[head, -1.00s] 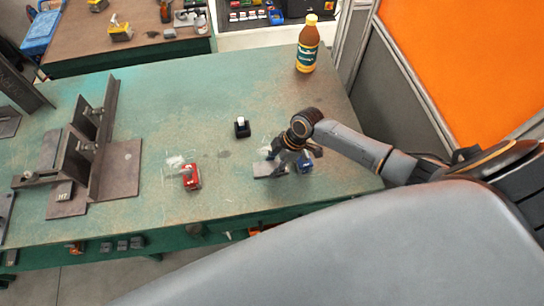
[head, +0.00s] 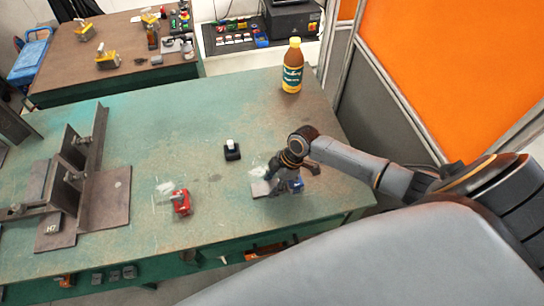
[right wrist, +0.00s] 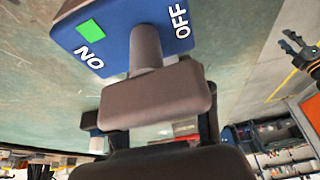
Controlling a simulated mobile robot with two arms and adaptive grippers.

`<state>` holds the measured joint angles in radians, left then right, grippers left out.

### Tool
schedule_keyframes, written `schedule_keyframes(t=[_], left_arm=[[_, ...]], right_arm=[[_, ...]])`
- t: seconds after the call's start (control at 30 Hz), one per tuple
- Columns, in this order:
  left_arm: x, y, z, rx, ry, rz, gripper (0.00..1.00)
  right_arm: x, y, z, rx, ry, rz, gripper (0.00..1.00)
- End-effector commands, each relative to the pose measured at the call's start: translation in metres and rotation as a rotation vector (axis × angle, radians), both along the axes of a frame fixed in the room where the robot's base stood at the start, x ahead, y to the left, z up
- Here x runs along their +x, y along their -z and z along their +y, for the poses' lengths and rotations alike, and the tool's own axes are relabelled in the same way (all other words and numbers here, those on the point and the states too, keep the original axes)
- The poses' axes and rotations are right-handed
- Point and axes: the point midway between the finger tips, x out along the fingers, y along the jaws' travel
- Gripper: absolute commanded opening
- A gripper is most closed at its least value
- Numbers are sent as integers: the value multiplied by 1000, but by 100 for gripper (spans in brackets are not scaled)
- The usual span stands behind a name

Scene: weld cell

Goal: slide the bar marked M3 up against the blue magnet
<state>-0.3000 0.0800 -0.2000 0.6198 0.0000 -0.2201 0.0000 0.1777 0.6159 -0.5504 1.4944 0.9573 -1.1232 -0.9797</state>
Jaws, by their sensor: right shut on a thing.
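The blue magnet (head: 296,185) stands near the table's front right. Its blue ON/OFF face (right wrist: 115,45) and grey knob (right wrist: 160,95) fill the upper middle of the right wrist view. A flat grey bar (head: 261,189) lies just left of it; no M3 mark is readable. The magnet's knob hides part of the fingers in the right wrist view, and the gripper hides the gap between bar and magnet. My left gripper is not in view.
A red magnet (head: 181,203) stands to the left, and a small black block with a white top (head: 232,151) behind. A bottle (head: 292,66) stands at the back right. A steel fixture (head: 85,180) fills the left side.

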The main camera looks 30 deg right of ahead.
Motion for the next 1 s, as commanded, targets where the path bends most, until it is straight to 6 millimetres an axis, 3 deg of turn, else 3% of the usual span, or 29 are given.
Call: schedule_keyframes(t=[0.47,0.5,0.6,1.0], left_arm=[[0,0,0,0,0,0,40],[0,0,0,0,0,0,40],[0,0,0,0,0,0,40],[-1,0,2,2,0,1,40]], right_arm=[[-3,2,6,10,-4,6,0],[-3,2,6,10,-4,6,53],[-2,1,6,9,-3,5,73],[-1,-4,0,3,-1,1,73]])
